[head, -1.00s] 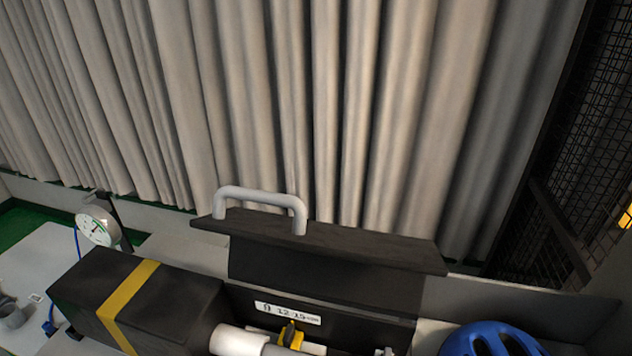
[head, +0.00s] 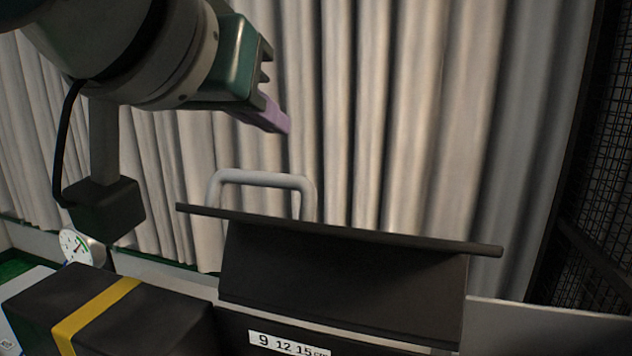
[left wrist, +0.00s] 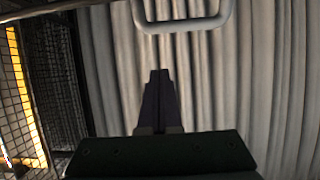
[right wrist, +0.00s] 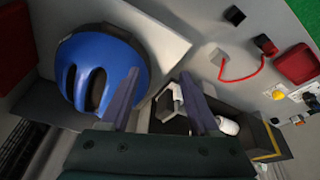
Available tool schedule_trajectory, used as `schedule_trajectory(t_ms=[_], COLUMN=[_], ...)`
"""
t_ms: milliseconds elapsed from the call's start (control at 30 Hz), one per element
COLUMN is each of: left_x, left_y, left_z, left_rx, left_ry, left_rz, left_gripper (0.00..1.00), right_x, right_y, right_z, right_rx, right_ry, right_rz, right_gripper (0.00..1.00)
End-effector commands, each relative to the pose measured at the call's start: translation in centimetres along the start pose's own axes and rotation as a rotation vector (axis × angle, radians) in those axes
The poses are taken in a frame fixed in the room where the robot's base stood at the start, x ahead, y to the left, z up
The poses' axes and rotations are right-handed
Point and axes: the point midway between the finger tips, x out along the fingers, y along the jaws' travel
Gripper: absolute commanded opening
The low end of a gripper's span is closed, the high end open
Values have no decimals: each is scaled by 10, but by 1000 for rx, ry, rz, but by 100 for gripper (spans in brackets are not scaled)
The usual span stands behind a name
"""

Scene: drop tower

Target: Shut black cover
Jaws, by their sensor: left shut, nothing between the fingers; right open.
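The black cover (head: 345,278) stands raised in the head view, with a flat top flange and a light grey handle (head: 262,179) at its upper left. The handle also shows at the top of the left wrist view (left wrist: 182,24). My left gripper (head: 280,122) is shut and empty, above the handle and apart from it. In the left wrist view its fingers (left wrist: 158,78) are together against the curtain. My right gripper (right wrist: 165,95) is open and empty in its wrist view, over the area between a blue helmet and the open box. It is not in the head view.
A black box with a yellow band (head: 95,310) stands left of the cover, with a round dial gauge (head: 82,248) behind it. A pale curtain (head: 400,120) hangs behind. The blue helmet (right wrist: 100,70) lies beside the open box. A mesh screen (head: 600,160) is at the right.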

Motion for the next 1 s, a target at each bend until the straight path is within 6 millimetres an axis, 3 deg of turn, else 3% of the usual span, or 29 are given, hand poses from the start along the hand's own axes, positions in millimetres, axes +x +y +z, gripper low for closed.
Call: schedule_trajectory(t_ms=[667,800,1000], left_x=[94,80,71], left_y=[0,-1,0], left_z=[-2,11,27], left_rx=[1,1,1], left_ry=[-4,-8,-4], left_rz=[-2,0,0], left_gripper=[0,0,0], right_x=[-40,-61,-72], right_y=[1,2,2], right_z=[-12,-19,-22], right_rx=[0,1,4], right_ry=[0,-1,0], right_rz=[-1,-1,-3], right_gripper=[62,62,62])
